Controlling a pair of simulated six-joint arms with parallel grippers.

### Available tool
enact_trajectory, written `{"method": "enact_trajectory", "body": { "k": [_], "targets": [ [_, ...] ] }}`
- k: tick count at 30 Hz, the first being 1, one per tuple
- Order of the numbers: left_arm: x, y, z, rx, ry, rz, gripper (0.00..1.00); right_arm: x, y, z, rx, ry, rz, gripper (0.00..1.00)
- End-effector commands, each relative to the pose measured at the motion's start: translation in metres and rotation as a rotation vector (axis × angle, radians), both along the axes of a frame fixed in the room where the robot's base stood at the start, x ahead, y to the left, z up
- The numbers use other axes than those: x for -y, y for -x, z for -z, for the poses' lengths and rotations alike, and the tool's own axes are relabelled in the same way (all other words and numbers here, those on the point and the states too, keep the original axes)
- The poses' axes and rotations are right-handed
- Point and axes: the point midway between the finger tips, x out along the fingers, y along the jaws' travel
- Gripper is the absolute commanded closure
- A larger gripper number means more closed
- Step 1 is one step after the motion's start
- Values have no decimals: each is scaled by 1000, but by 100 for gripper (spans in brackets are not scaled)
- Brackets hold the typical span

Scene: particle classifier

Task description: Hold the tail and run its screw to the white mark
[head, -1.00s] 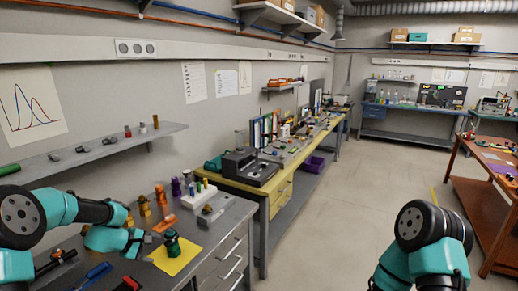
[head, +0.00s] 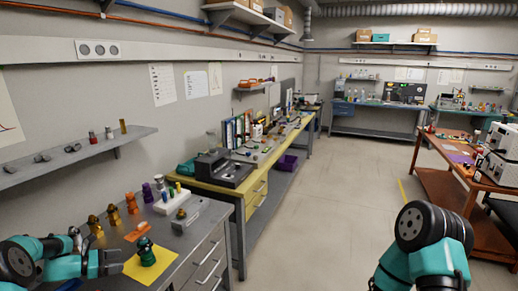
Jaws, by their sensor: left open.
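My left gripper (head: 116,262) is low at the left of the head view, above the grey bench (head: 207,232). It is open, and nothing shows between its fingers. A dark green knobbed piece (head: 147,254) stands upright on a yellow sheet (head: 165,259), just right of the fingertips; I cannot tell whether they touch. I cannot make out which piece is the tail, and no screw or white mark can be read at this size. My right arm shows at the lower right, but its gripper is out of view.
Behind the gripper stand brass (head: 95,226), orange (head: 132,203) and purple (head: 148,192) pieces. A white block (head: 172,205) with coloured pegs and a grey block (head: 186,220) sit farther back. A wall shelf (head: 78,153) overhangs the left. Open floor lies right of the bench.

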Motion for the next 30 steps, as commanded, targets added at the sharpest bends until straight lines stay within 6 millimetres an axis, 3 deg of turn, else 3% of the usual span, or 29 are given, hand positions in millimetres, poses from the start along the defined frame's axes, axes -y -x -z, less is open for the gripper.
{"method": "enact_trajectory", "body": {
  "k": [11,30],
  "targets": [
    [10,-6,4,0,-1,2,28,0,0,0,0,0,0,57],
    [66,-45,24,0,-2,3,28,0,0,0,0,0,0,57]
  ]
}}
